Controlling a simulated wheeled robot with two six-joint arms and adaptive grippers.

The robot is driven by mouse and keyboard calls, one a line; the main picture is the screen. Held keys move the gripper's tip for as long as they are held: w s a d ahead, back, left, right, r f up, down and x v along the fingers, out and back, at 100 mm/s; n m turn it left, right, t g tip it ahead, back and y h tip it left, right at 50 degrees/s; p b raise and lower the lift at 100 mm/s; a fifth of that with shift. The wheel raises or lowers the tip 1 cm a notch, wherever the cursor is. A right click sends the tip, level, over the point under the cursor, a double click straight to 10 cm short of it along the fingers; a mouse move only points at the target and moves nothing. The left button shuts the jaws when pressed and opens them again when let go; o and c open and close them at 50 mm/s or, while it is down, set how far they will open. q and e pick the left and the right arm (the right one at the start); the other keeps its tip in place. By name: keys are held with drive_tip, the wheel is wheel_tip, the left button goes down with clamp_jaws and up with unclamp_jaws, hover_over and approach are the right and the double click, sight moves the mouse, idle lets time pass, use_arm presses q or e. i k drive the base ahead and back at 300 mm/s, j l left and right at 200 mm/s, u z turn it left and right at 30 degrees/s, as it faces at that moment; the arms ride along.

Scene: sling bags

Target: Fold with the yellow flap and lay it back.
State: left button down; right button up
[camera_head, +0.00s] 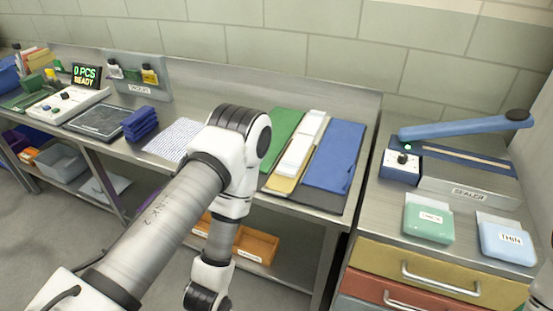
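A yellow piece (283,184) shows at the near end of a white strip (302,150) on the steel bench. Most of the yellow piece is covered, so I cannot tell how it is folded. A green panel (282,134) lies to its left and a blue panel (336,155) to its right, all on a dark mat (318,200). My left arm crosses the middle of the view, in front of the bench, and bends downward. Its gripper is not visible. Only a sliver of my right arm shows at the right edge, without its gripper.
A sealer (468,180) with a raised blue arm (465,126) stands on the right cabinet. A green packet (428,222) and a blue packet (506,242) lie before it. An orange bin (256,245) sits below.

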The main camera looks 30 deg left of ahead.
sight(278, 185)
drive_tip(key=u, duration=0.8)
